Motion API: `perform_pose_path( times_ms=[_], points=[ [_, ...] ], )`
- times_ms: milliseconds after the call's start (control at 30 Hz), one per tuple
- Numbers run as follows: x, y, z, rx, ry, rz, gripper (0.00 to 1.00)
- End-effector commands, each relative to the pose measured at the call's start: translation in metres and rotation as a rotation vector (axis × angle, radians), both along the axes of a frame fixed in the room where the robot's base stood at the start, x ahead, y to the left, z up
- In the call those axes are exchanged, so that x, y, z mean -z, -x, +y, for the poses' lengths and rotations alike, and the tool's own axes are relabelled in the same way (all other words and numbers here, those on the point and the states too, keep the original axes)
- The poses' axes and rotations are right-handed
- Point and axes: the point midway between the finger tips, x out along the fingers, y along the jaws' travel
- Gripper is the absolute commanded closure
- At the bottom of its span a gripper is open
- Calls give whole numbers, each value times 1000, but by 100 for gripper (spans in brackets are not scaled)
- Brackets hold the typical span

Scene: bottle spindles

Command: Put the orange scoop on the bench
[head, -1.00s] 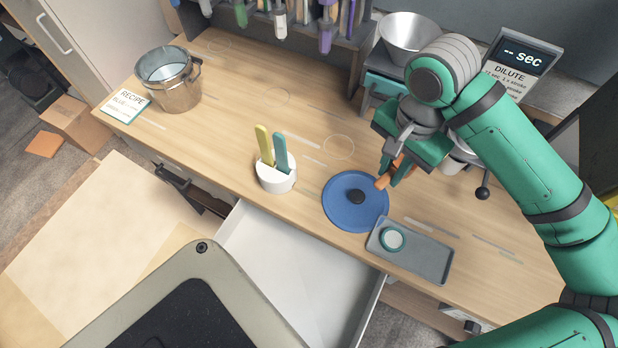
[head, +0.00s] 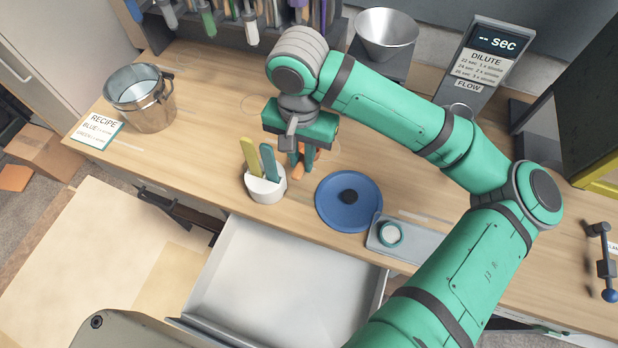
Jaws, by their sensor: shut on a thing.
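The orange scoop (head: 306,160) is held between the fingers of my gripper (head: 300,158). Only a small orange part shows; the fingers and the green gripper body hide the rest. My gripper points down over the wooden bench (head: 215,122), behind the blue lid and to the right of the white holder. I cannot tell whether the scoop touches the bench top.
A white holder (head: 266,190) with a yellow and a teal stick stands close on the left. A blue lid (head: 348,203) and a grey tray (head: 410,243) lie in front. A metal bucket (head: 142,100) stands at left. An open drawer (head: 280,275) juts out below.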

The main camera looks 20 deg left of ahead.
Motion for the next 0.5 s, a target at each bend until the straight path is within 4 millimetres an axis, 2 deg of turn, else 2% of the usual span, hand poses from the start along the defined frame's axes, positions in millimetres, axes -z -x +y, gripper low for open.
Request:
perform_pose_path(
  times_ms=[133,367,500],
  points=[
    [26,1,0,1,-1,3,100],
    [42,0,-1,2,0,0,100],
    [58,0,0,2,-1,2,100]
  ],
)
